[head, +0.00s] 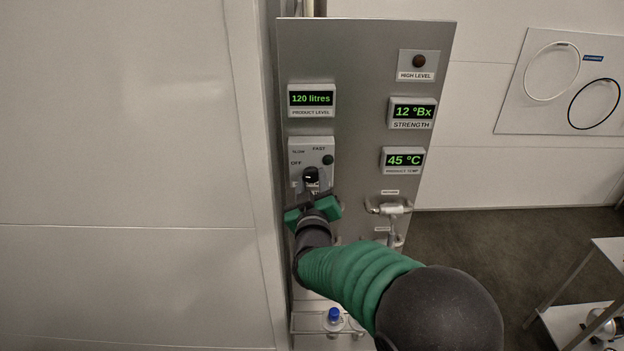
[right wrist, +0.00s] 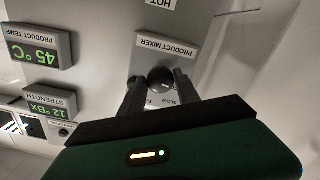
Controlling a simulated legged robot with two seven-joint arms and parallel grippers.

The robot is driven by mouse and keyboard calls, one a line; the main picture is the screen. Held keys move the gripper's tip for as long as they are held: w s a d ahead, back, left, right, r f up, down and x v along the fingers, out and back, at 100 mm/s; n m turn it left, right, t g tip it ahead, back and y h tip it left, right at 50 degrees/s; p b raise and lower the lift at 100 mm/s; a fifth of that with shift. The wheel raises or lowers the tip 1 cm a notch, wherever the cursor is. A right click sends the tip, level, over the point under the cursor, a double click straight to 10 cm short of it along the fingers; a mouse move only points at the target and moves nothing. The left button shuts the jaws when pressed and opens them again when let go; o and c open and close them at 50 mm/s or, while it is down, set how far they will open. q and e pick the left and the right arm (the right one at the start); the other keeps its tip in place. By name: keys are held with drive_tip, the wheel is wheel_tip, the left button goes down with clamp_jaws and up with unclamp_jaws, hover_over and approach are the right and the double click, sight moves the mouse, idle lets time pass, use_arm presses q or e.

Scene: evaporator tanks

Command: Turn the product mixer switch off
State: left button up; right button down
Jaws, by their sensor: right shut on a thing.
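The product mixer switch is a round black knob (head: 311,174) on a light grey plate (head: 325,147) marked OFF, SLOW and FAST. I cannot tell which mark the knob points to. My right gripper (head: 312,186), with a green body, reaches up to it from below and is shut on the knob. The right wrist view shows the knob (right wrist: 160,78) between the two dark fingers of the gripper (right wrist: 159,86), below the upside-down PRODUCT MIXER label (right wrist: 167,46). My left gripper is not in view.
The steel panel (head: 368,60) carries displays for product level (head: 311,99), strength (head: 411,112) and product temperature (head: 403,160). A valve handle (head: 389,208) juts out to the right of the gripper. A blue-capped bottle (head: 334,318) stands below on a small rack.

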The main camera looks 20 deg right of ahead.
drive_tip(key=shift+r+n, duration=0.15)
drive_tip(key=shift+n, duration=0.55)
drive_tip(key=c, duration=1.1)
unclamp_jaws()
drive_tip(key=shift+o, duration=1)
drive_tip(key=shift+w, duration=0.15)
drive_tip(key=shift+w+f, duration=0.1)
drive_tip(key=shift+f, duration=0.1)
